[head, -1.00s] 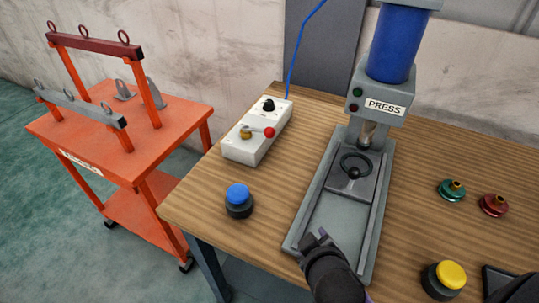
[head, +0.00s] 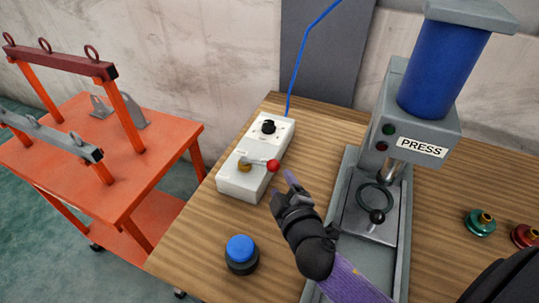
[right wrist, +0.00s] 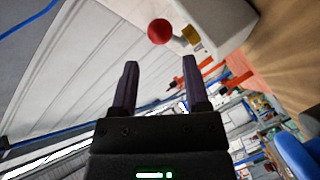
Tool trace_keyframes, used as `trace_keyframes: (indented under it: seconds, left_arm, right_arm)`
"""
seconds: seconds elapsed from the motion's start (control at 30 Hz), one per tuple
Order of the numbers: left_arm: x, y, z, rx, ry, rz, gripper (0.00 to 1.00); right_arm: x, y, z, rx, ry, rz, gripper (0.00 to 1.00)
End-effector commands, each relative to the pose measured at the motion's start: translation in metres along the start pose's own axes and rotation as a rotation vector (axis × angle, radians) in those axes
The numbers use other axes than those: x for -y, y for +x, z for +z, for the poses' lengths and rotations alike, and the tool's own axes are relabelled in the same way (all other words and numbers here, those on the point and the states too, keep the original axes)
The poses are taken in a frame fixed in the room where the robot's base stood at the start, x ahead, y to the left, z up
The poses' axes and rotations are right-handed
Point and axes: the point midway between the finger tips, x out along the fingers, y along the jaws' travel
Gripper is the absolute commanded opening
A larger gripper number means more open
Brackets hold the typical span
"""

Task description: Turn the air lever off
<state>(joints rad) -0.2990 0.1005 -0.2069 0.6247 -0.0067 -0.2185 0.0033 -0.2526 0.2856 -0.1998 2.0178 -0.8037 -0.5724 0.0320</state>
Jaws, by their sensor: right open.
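The air lever (head: 262,165) is on the white control box (head: 240,183) on the wooden table. It has a brass pivot and a red ball knob (head: 274,166) that points right in the head view. The red knob also shows in the right wrist view (right wrist: 159,31), beyond the fingertips and between their lines. My right gripper (head: 282,184) is open and empty, just in front of and to the right of the knob, apart from it. Its two fingers also show in the right wrist view (right wrist: 162,80). My left gripper is not in view.
The grey press (head: 420,130) stands right of the box, close to my right arm. A blue button (head: 241,253) is in front of the box. Green (head: 480,222) and red (head: 526,236) fittings lie at the right. An orange cart (head: 100,150) stands left.

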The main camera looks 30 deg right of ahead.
Motion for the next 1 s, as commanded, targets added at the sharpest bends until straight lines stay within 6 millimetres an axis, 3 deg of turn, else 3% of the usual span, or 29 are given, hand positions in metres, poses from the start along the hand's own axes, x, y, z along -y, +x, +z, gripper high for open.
trace_keyframes:
  seconds: [0.1, 0.3, 0.5, 0.77, 1.0]
  left_arm:
    - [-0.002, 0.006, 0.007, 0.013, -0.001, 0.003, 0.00]
    - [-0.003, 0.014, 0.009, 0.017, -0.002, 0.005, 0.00]
    - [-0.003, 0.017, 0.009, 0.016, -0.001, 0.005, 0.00]
    - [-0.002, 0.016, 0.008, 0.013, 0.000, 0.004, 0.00]
    - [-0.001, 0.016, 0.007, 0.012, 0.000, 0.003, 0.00]
  right_arm:
    - [0.001, 0.030, 0.001, -0.001, -0.001, 0.003, 0.60]
    - [0.001, 0.066, 0.001, 0.001, 0.000, 0.001, 0.60]
    - [0.000, 0.081, 0.001, 0.001, 0.000, 0.000, 0.60]
    - [0.000, 0.082, 0.000, 0.001, 0.001, 0.000, 0.60]
    - [0.000, 0.082, 0.000, 0.001, 0.001, 0.000, 0.09]
